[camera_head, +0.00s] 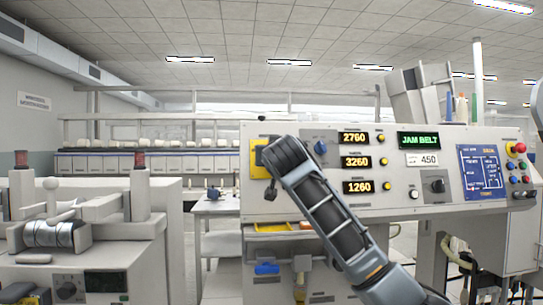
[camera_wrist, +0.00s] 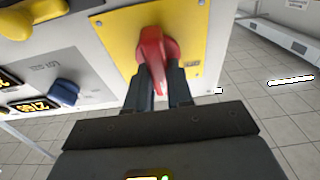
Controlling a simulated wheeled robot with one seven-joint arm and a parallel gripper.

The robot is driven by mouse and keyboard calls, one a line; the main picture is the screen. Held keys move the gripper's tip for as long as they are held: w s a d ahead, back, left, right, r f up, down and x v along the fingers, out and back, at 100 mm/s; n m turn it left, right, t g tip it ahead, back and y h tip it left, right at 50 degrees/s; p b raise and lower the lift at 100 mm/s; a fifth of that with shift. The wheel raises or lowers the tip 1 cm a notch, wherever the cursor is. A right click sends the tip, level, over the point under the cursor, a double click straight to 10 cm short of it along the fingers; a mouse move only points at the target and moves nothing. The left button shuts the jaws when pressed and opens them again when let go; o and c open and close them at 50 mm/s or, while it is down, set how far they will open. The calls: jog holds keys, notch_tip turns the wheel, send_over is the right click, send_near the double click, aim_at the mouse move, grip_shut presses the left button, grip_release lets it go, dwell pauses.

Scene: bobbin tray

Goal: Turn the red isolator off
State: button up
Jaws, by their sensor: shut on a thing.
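The red isolator (camera_wrist: 152,52) is a red rotary handle on a yellow plate (camera_wrist: 188,18) in the wrist view. My gripper (camera_wrist: 160,82) has its two dark fingers on either side of the handle's grip and is shut on it. In the head view the yellow plate (camera_head: 258,160) shows at the left end of the machine's panel. My arm covers the red handle there, and the fingertips are hidden.
A blue knob (camera_wrist: 64,92) sits beside the plate in the wrist view. The panel (camera_head: 390,200) carries lit number displays (camera_head: 355,162), a "JAM BELT" screen (camera_head: 419,140), a black knob (camera_head: 437,185) and a red button (camera_head: 519,148).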

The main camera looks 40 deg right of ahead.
grip_shut()
jog(key=shift+n, duration=0.3)
jog(key=n+y+p, duration=0.1)
jog(key=n+p, duration=0.1)
jog(key=n, duration=0.1)
jog(key=shift+r, duration=0.1)
jog(key=n+y+p, duration=0.1)
jog(key=n+p, duration=0.1)
jog(key=n, duration=0.1)
jog(key=n+y+p, duration=0.1)
jog(key=n+p, duration=0.2)
jog(key=n, duration=0.1)
jog(key=shift+a+n+t, duration=0.1)
jog(key=shift+n+t, duration=0.2)
jog(key=n+y+p, duration=0.1)
jog(key=n+p, duration=0.2)
jog(key=n, duration=0.1)
jog(key=shift+n, duration=0.4)
jog(key=shift+f+n+g+y+p, duration=0.25)
jog(key=shift+n+p, duration=0.2)
jog(key=shift+n, duration=0.55)
jog(key=shift+f+n+g+y+p, duration=0.15)
jog(key=shift+n+g+p, duration=0.25)
jog(key=shift+n, duration=0.6)
jog(key=shift+a, duration=0.1)
